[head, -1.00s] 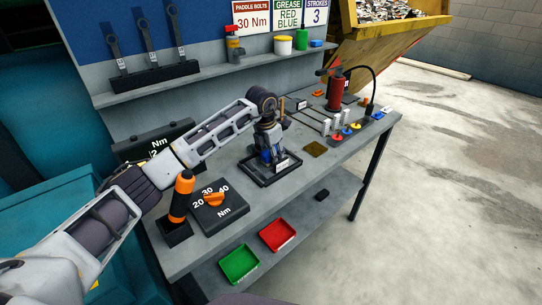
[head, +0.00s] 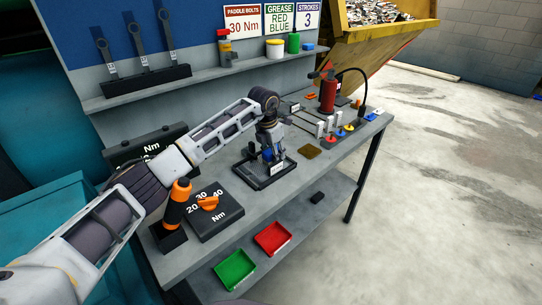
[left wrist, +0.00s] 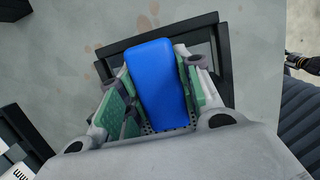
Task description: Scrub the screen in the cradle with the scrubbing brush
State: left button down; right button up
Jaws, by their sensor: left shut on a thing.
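My left gripper (head: 270,145) points down over the black cradle (head: 247,172), a low tray with a white label on the bench. In the left wrist view its green-padded fingers (left wrist: 158,95) are shut on a blue block (left wrist: 157,75), which I take to be the scrubbing brush. The same blue shows small between the fingers in the head view (head: 267,154). The cradle's dark frame (left wrist: 115,45) lies around and below it. A dotted grey surface shows at the block's lower end; I cannot tell if it is the screen. The screen is mostly hidden. My right gripper is out of view.
A black dial box (head: 218,215) and an orange-handled tool (head: 176,203) stand left of the cradle. Green (head: 235,269) and red (head: 272,238) trays sit on the lower shelf.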

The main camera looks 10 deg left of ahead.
aim_at(253, 171)
pick_arm(q)
jog(key=shift+w+d+r, duration=0.1)
jog(key=shift+d+r, duration=0.1)
dwell(0.6)
jog(key=shift+a, duration=0.15)
jog(key=shift+s+a+f, duration=0.15)
jog(key=shift+s+a, duration=0.35)
jog(key=shift+s, duration=0.2)
jog(key=shift+s+a+f, duration=0.15)
jog(key=shift+s+a, duration=0.35)
jog(key=shift+s, duration=0.2)
jog(key=shift+s+a+f, duration=0.1)
jog(key=shift+a, duration=0.05)
jog(key=shift+s+a+p, duration=0.35)
jog(key=shift+s+a, duration=0.75)
jog(key=shift+s, duration=0.25)
jog(key=shift+s+a+r, duration=0.2)
jog(key=shift+s+a, duration=0.55)
jog(key=shift+s, duration=0.15)
jog(key=shift+s+a+f, duration=0.1)
jog(key=shift+s, duration=0.05)
jog(key=shift+a, duration=0.1)
